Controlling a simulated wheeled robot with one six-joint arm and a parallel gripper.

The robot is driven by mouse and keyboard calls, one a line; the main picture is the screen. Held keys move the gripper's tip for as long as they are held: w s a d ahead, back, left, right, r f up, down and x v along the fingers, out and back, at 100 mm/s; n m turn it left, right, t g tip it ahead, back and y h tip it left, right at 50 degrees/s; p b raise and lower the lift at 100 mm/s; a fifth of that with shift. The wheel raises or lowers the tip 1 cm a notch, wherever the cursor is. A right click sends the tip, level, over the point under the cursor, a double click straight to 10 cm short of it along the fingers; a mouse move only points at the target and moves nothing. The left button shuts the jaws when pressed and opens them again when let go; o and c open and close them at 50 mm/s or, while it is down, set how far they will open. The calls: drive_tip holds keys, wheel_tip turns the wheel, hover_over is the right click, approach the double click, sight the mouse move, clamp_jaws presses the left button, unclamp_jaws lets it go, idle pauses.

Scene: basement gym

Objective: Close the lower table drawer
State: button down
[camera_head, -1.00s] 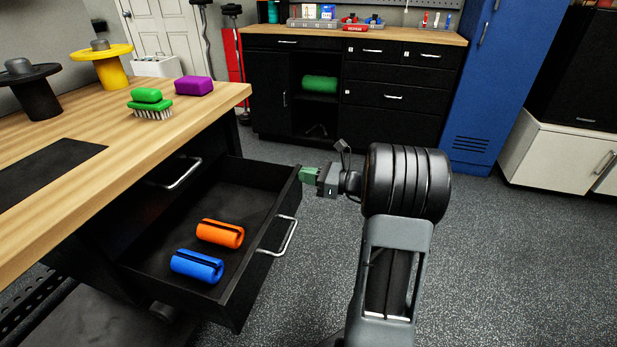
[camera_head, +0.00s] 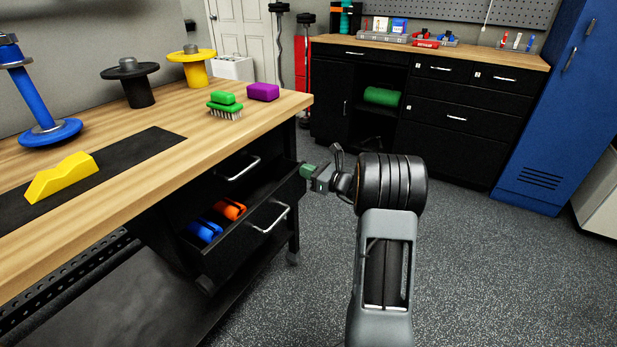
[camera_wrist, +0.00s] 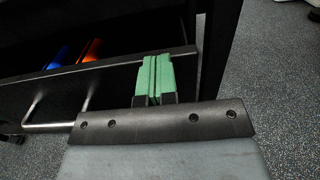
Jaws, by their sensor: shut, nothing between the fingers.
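The lower table drawer (camera_head: 245,246) is black with a silver bar handle (camera_head: 270,217) and stands partly open below the wooden tabletop. It holds an orange grip (camera_head: 230,209) and a blue grip (camera_head: 205,230). My gripper (camera_head: 306,171) has green fingertips, shut and empty, at the far end of the drawer front. In the wrist view the green fingers (camera_wrist: 156,76) are together at the top edge of the drawer front (camera_wrist: 110,85). The handle (camera_wrist: 36,115) is to their left. I cannot tell for sure whether they press on the drawer.
The upper drawer with its handle (camera_head: 239,168) is shut. On the workbench (camera_head: 150,165) are a yellow block (camera_head: 62,178), a green brush (camera_head: 225,104) and a purple block (camera_head: 263,92). A black cabinet (camera_head: 450,145) and blue locker (camera_head: 550,120) stand behind.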

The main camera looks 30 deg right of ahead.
drive_tip(key=shift+x, duration=2.2)
